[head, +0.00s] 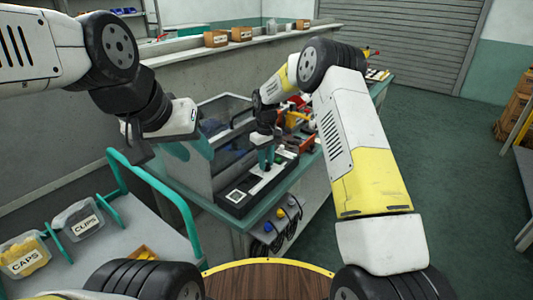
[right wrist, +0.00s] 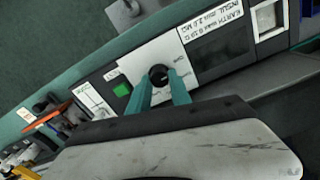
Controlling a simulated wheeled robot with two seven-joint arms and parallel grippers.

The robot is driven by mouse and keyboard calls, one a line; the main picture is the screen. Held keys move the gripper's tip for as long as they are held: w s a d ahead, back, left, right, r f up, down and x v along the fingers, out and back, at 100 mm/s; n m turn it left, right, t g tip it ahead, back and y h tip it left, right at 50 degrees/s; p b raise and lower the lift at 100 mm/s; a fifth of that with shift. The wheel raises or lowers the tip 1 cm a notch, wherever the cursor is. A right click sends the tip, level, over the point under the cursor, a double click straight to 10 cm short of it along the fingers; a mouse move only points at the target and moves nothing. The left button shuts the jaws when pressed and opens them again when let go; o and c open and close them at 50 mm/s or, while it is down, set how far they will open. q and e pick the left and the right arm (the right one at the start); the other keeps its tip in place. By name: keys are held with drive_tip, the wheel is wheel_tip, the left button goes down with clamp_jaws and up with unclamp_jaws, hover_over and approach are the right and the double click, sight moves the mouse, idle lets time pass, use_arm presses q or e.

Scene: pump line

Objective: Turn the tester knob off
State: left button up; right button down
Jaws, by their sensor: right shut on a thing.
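The tester (head: 235,197) is a long dark unit with pale panels, on the bench in front of my right arm. In the right wrist view its white dial plate (right wrist: 182,58) carries a round black knob (right wrist: 158,73), with a green button (right wrist: 122,89) beside it. My right gripper (head: 266,164) reaches down to the tester. In the right wrist view its teal fingers (right wrist: 160,82) are shut on the knob, one on each side. The knob's pointer direction is not clear. My left gripper (head: 196,149) hangs apart from the tester, above the bench's left side; its opening is unclear.
A grey, partly clear bin (head: 200,180) stands beside the tester. Coloured parts (head: 298,120) lie further back on the bench. A teal-railed cart (head: 150,180) at left holds bins labelled CAPS (head: 25,258) and CLIPS (head: 82,222).

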drive_tip(key=c, duration=1.2)
unclamp_jaws()
wheel_tip(320, 180, up, 8)
drive_tip(key=shift+f, duration=0.2)
drive_tip(key=shift+r, duration=0.15)
